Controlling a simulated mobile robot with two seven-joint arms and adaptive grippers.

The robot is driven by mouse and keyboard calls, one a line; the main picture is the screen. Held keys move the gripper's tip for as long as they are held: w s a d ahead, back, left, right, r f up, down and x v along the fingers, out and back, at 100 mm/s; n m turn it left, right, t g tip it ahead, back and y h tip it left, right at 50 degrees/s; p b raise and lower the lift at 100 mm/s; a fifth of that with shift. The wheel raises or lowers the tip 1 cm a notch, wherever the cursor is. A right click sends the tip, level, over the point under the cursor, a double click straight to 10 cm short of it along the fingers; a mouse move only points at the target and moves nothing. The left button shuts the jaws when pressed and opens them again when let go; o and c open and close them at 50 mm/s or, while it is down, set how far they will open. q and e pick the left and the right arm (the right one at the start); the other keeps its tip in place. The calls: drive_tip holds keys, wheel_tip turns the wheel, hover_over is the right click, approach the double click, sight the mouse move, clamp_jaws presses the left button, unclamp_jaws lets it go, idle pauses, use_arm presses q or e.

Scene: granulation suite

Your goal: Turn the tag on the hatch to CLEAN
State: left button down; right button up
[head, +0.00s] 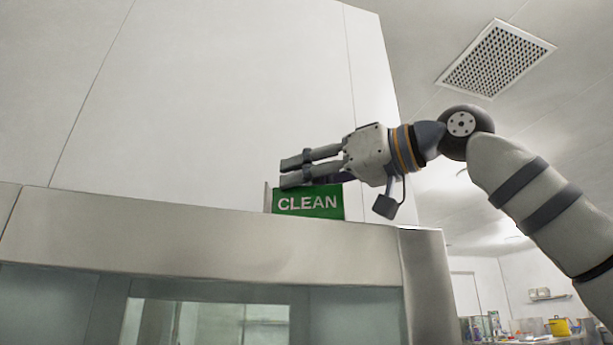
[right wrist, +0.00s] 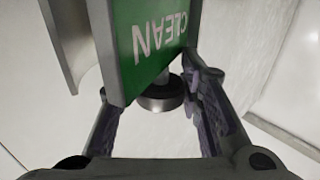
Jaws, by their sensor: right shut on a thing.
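The tag (head: 308,203) is a green plate with white letters reading CLEAN. It stands on top of the hatch (head: 200,240), with its CLEAN face toward me in the head view. My right gripper (head: 283,172) is at the top edge of the tag, coming in from the right. The right gripper (right wrist: 160,110) is shut on the tag. Part of the tag's top edge is hidden behind the fingers. My left gripper is not in view.
A pale panelled wall (head: 220,90) rises behind the hatch top. A ceiling vent (head: 495,58) is at the upper right. Past the hatch's right side the room opens, with a yellow container (head: 559,326) and small items on a far bench.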

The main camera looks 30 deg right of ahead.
drive_tip(key=o, duration=1.2)
drive_tip(key=v, duration=1.2)
